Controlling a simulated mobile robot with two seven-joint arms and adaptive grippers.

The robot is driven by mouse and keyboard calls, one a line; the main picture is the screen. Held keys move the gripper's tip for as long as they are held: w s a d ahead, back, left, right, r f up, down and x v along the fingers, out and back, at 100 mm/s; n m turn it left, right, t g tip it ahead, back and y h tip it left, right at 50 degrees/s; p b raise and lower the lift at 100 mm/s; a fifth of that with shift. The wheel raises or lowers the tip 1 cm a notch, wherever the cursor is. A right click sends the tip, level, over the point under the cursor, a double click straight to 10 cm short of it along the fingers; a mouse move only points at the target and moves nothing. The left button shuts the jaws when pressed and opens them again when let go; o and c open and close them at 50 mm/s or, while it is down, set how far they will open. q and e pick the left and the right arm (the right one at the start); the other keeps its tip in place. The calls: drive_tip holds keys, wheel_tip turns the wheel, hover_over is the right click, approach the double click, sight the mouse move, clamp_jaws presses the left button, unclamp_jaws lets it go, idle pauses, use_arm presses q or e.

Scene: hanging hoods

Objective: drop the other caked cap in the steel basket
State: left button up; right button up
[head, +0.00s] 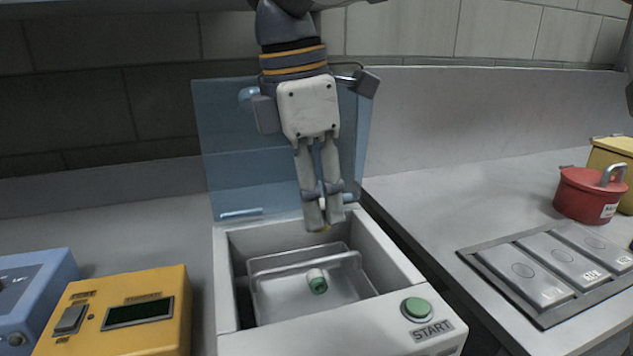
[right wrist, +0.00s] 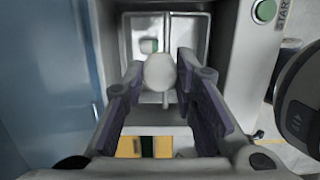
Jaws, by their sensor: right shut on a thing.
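My right gripper (head: 325,215) points down above the open white machine and is shut on a small pale cap. In the right wrist view the held cap (right wrist: 160,71) is a white rounded shape between the fingertips; any caked matter on it is hard to make out. The steel basket (head: 285,304) sits inside the machine's well, below the fingertips. A green and white cap (head: 317,281) lies tilted in the basket. It also shows in the right wrist view (right wrist: 149,46), beyond the held cap. My left gripper is not in view.
The machine's clear blue lid (head: 225,150) stands open behind the well. A green START button (head: 417,308) is on its front right. A yellow box with a display (head: 135,310) stands to the left. A red lidded pot (head: 588,195) and a labelled panel (head: 550,265) are right.

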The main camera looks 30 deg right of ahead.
drive_tip(key=o, duration=0.9)
drive_tip(key=shift+c, duration=0.2)
wheel_tip(320, 180, up, 12)
drive_tip(key=a, duration=0.1)
drive_tip(key=shift+w+a, duration=0.2)
drive_tip(key=shift+a, duration=0.15)
